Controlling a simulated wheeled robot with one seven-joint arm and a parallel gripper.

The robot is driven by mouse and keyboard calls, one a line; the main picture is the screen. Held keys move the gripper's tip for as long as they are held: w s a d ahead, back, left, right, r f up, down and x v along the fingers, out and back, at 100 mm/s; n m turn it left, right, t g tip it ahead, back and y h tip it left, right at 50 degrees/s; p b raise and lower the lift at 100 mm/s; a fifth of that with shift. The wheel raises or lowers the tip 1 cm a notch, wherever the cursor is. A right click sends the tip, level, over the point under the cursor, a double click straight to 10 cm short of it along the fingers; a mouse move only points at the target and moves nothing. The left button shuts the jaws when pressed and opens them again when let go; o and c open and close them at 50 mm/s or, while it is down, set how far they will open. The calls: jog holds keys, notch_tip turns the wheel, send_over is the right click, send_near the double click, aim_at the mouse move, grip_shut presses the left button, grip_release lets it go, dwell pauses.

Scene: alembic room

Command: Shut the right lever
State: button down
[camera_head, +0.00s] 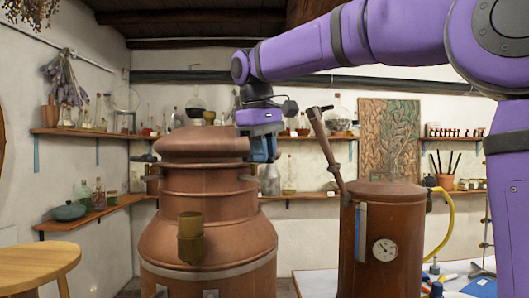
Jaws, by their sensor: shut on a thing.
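The large copper still (205,200) stands left of centre, with a domed lid (200,143). A small dark lever (145,158) sticks out at the left of the lid. My gripper (263,158) reaches down at the right edge of the lid, its blue fingers shut on the right lever. The fingers and the gripper body hide most of that lever, so its angle cannot be told. A small dark piece (248,178) shows just below the fingers at the still's right side.
Shelves (300,196) with bottles line the back wall. A round wooden stool (38,264) is at lower left.

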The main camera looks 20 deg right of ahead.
jog(key=c, duration=1.1)
grip_release()
notch_tip(320, 180, up, 11)
jog(key=s+a, duration=0.1)
jog(key=a, duration=0.1)
jog(key=shift+f, duration=0.2)
jog(key=s+d+f+m+t, duration=0.1)
jog(key=s+d+f, duration=0.2)
jog(key=s+f, duration=0.5)
jog(key=s+d+f+m+t+y, duration=0.1)
jog(key=s+d+f, duration=0.3)
jog(key=s+f, duration=0.4)
jog(key=s+d+f+m+t+y, duration=0.1)
jog(key=s+d+f+m+t, duration=0.1)
jog(key=s+f, duration=0.6)
notch_tip(320, 180, down, 7)
jog(key=shift+d+r+m, duration=0.15)
jog(key=shift+d+m, duration=0.45)
jog(key=shift+d, duration=0.55)
